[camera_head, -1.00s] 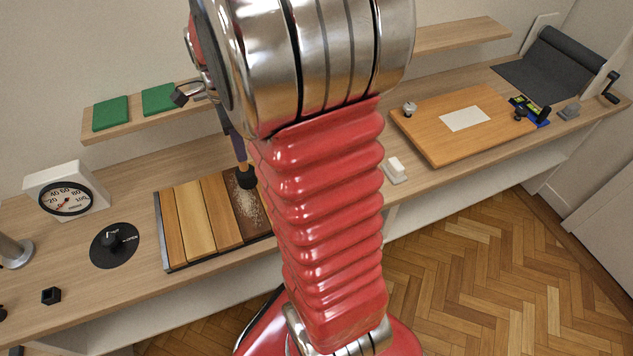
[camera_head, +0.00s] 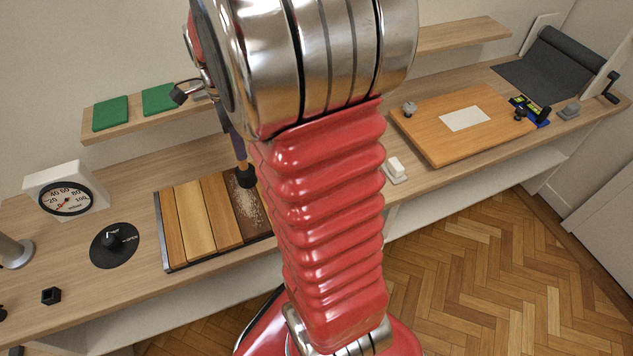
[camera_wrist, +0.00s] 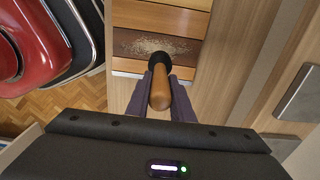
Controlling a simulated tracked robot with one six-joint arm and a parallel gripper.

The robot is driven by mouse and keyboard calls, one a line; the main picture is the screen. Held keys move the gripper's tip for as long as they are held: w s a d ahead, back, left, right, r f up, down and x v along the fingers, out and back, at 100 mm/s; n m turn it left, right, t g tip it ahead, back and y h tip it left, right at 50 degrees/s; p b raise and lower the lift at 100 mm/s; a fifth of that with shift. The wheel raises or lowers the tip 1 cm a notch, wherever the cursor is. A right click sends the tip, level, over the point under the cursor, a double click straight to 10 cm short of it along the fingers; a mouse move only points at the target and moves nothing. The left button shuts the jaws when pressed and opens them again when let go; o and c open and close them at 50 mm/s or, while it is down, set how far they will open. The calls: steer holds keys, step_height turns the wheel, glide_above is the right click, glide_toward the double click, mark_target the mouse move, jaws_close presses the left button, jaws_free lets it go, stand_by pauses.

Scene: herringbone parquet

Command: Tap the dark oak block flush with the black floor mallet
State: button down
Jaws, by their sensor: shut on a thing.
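My gripper (camera_wrist: 160,88) is shut on the wooden handle (camera_wrist: 160,94) of the black mallet, its dark fingers on either side. The mallet's black head (camera_head: 246,178) points down over the dark brown strip (camera_head: 254,226) in the row of wood blocks, at its far end. This strip, apparently the dark oak block, carries pale crumbs and also shows in the wrist view (camera_wrist: 125,42). I cannot tell whether the head touches it, or how high it stands. My arm hides the right end of the row in the head view.
Lighter wood strips (camera_head: 197,220) lie left of the dark one in a dark-edged tray (camera_head: 163,238). A gauge (camera_head: 65,192) and a black disc (camera_head: 114,244) stand further left. A small white-topped block (camera_head: 395,169) and a wooden board (camera_head: 440,146) are to the right. A shelf (camera_head: 100,134) runs behind.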

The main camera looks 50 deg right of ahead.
steer(key=shift+r, duration=0.1)
steer(key=shift+r, duration=3.95)
steer(key=shift+s, duration=0.1)
